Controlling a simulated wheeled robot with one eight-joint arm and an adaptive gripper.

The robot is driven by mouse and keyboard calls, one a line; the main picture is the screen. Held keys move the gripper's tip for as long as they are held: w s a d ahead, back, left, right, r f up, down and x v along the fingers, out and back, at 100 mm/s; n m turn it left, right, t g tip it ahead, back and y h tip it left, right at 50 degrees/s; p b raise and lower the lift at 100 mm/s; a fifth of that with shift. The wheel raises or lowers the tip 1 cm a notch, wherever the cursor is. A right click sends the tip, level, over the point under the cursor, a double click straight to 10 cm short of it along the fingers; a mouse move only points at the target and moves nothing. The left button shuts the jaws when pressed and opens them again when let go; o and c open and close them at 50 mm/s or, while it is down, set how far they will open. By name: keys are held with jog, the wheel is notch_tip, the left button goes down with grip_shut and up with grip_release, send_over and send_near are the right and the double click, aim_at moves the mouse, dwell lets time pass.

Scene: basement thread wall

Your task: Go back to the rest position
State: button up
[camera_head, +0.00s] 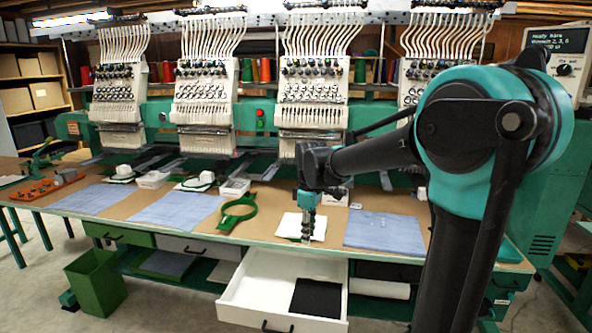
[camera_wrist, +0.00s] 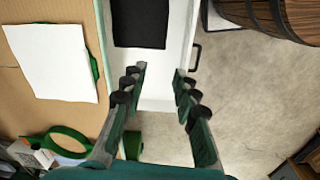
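My gripper (camera_head: 305,238) hangs above the front edge of the work table, pointing down. In the wrist view my gripper (camera_wrist: 159,74) is open, with its two fingers apart and nothing between them. Below it is an open white drawer (camera_head: 252,292) with a black square piece (camera_head: 315,298) lying inside. The drawer's white side (camera_wrist: 178,20) and the black piece (camera_wrist: 140,20) also show in the wrist view. My arm reaches in from the right.
A white sheet (camera_head: 290,227) on a green piece, a green hoop (camera_head: 238,212) and blue cloths (camera_head: 178,210) (camera_head: 384,231) lie on the table (camera_head: 120,212). A green bin (camera_head: 95,282) stands on the floor at left. Embroidery heads (camera_head: 310,95) line the back.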

jog(key=s+d+f+m+t, duration=0.3)
jog(key=s+d+f+m, duration=1.1)
jog(key=s, duration=0.3)
jog(key=shift+s+d+f+t, duration=0.2)
jog(key=shift+s+d+t, duration=0.1)
jog(key=shift+d, duration=0.4)
jog(key=shift+c, duration=0.4)
